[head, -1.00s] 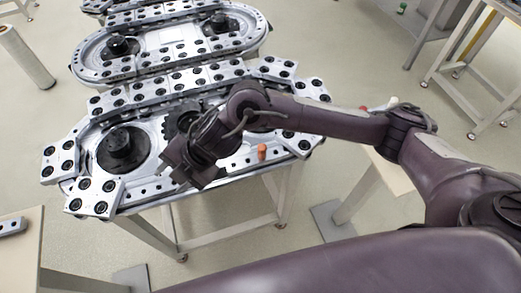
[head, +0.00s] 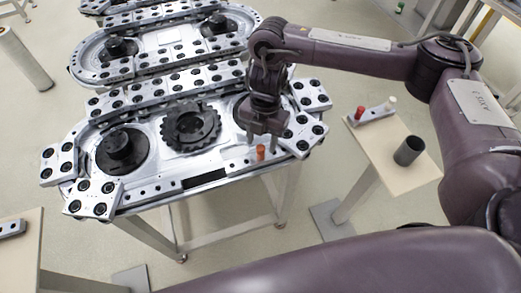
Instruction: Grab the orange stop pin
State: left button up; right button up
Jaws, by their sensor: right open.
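The orange stop pin (head: 260,152) stands upright at the front edge of the ring track (head: 215,175), toward its right end. My right gripper (head: 262,143) points down right at the pin, with its fingers open. One finger shows to the left of the pin and one to the right. The picture does not show whether a finger touches it. My left gripper is not in view.
A side table (head: 405,175) at right holds a dark cup (head: 408,150) and a small rack (head: 372,116) with a red and a white pin. A dark gear (head: 191,126) and a black hub (head: 122,146) sit on the track. Another track (head: 165,40) stands behind.

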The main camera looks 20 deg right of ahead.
aim_at(261, 147)
jog(key=shift+s+a+f, duration=0.1)
jog(key=shift+s+f, duration=0.05)
jog(key=shift+f, duration=0.45)
jog(key=shift+s+a+f, duration=0.1)
jog(key=shift+s+f, duration=0.05)
jog(key=shift+f, duration=0.95)
grip_shut()
